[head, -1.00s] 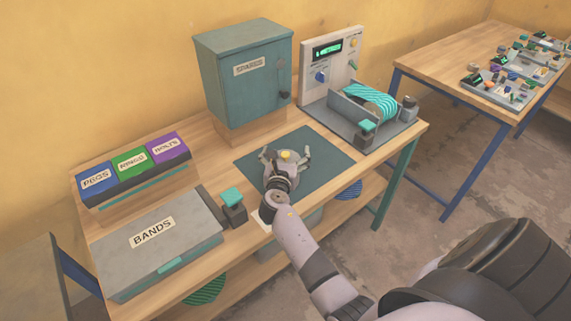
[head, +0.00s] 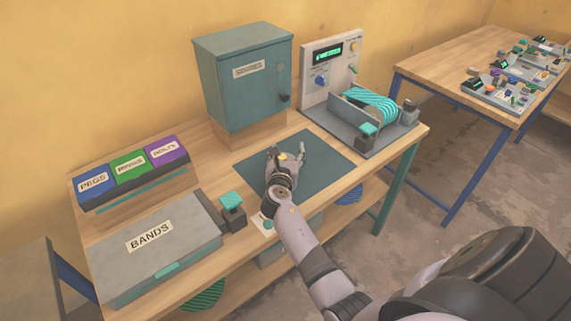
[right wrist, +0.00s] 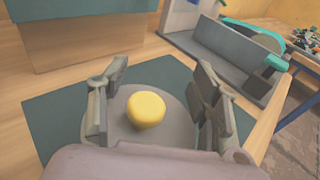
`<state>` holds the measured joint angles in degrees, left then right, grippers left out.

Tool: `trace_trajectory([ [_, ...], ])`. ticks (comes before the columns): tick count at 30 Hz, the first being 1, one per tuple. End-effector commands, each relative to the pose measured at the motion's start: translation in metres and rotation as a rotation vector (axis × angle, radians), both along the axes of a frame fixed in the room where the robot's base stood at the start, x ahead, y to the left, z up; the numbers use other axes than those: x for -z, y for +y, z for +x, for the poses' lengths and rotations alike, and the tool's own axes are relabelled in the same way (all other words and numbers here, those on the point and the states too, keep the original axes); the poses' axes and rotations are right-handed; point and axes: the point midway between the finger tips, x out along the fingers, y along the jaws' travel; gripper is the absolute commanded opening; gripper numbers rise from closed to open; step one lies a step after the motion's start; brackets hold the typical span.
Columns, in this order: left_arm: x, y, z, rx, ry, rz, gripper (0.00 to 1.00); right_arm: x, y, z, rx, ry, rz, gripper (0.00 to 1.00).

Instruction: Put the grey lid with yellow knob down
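The grey lid (right wrist: 178,118) lies low between the fingers of my right gripper, over the dark green mat (head: 325,160). Its yellow knob (right wrist: 146,110) stands up in the middle; in the head view the knob (head: 283,156) is a small yellow spot at the gripper. My right gripper (right wrist: 158,100) is open, with one finger on each side of the knob and a visible gap to it. The gripper hides most of the lid in the head view. I cannot tell whether the lid rests fully on the mat. My left gripper is not in view.
A teal cabinet (head: 245,85) stands behind the mat. A press unit with a teal striped roll (head: 370,103) is at the right. The BANDS box (head: 150,250), a small teal-topped block (head: 232,203) and labelled bins (head: 131,170) are at the left. The mat's right part is clear.

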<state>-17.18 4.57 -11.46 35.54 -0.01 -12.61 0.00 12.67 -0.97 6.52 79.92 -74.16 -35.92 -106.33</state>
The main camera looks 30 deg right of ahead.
Motion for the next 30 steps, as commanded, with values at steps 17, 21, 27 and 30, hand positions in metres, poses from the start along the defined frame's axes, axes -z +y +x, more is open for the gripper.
trace_trajectory([
  [17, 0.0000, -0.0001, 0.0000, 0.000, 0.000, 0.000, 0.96, 0.0004, 0.0005, 0.0001, -0.001, 0.001, 0.001, 0.20],
  [21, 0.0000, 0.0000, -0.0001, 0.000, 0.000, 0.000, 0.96, 0.0004, 0.0005, 0.0001, -0.001, 0.001, 0.001, 0.20],
  [27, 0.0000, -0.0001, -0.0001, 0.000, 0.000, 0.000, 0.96, 0.0001, 0.0004, 0.0001, -0.001, 0.000, 0.000, 0.15],
  [30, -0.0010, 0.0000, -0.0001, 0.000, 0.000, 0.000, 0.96, -0.0025, 0.0003, 0.0001, 0.000, -0.001, -0.001, 0.14],
])
